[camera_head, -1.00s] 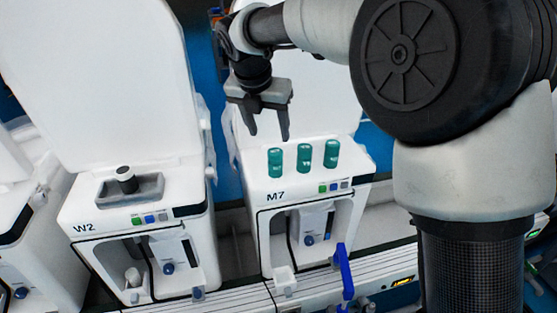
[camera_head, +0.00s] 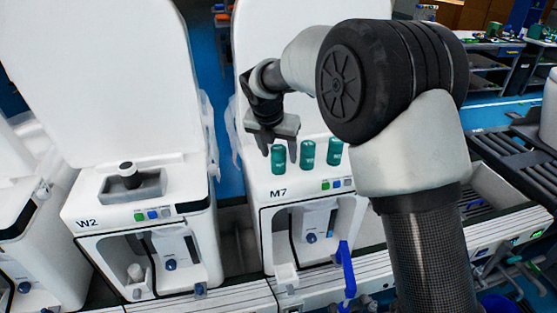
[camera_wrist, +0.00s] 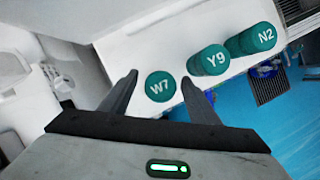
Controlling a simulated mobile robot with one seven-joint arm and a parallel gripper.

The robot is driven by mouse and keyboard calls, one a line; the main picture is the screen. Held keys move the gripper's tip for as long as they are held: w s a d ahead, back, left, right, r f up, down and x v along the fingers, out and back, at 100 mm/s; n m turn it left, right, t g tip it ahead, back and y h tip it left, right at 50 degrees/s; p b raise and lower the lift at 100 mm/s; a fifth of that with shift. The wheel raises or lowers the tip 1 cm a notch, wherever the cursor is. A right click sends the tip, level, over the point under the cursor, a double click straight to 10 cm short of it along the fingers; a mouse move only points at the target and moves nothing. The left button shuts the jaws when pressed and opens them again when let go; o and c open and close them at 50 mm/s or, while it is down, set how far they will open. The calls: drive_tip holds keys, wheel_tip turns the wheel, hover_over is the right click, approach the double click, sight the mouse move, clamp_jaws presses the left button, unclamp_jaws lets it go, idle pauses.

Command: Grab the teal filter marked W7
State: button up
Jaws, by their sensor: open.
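The teal filter marked W7 (camera_wrist: 160,87) shows its round labelled top between my fingertips in the wrist view. In the head view the W7 filter (camera_head: 278,160) is the leftmost of three teal cylinders standing on the machine marked M7. My gripper (camera_head: 279,157) is open, with its fingers pointing down at the W7 filter's upper part. In the wrist view my gripper (camera_wrist: 160,85) has one finger on each side of the filter, and gaps show between. I cannot tell how far down the fingers reach.
The teal filter Y9 (camera_wrist: 209,61) stands close to the right finger, and N2 (camera_wrist: 258,38) is beyond it. The M7 machine (camera_head: 300,189) has a tall raised white lid behind the filters. The W2 machine (camera_head: 130,210) stands to the left.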

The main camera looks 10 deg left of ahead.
drive_tip(key=c, duration=1.2)
drive_tip(key=shift+r, duration=0.1)
